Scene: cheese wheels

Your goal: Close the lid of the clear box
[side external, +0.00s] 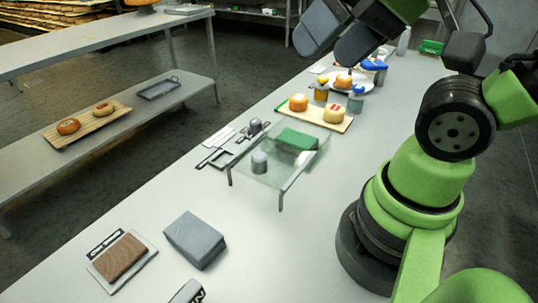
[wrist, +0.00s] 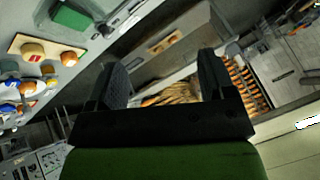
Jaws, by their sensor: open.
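A clear, glass-like piece (side external: 262,178) with thin grey legs stands mid-table in the side view. A green block (side external: 296,140) and a small grey cylinder (side external: 259,162) show at or through it. I cannot make out which part is a lid, or whether this piece is the clear box. The green block also shows at the upper left of the wrist view (wrist: 72,16). My gripper (wrist: 163,82) is open and empty, its two dark fingers apart. In the side view it is high at the top, well above the table and apart from the clear piece.
A wooden board (side external: 322,118) with cheese wheels stands behind the clear piece, with jars and a plate beyond. A grey block (side external: 195,239) and a brown block (side external: 123,257) on a light tray lie at the front left. The table between them and the clear piece is free.

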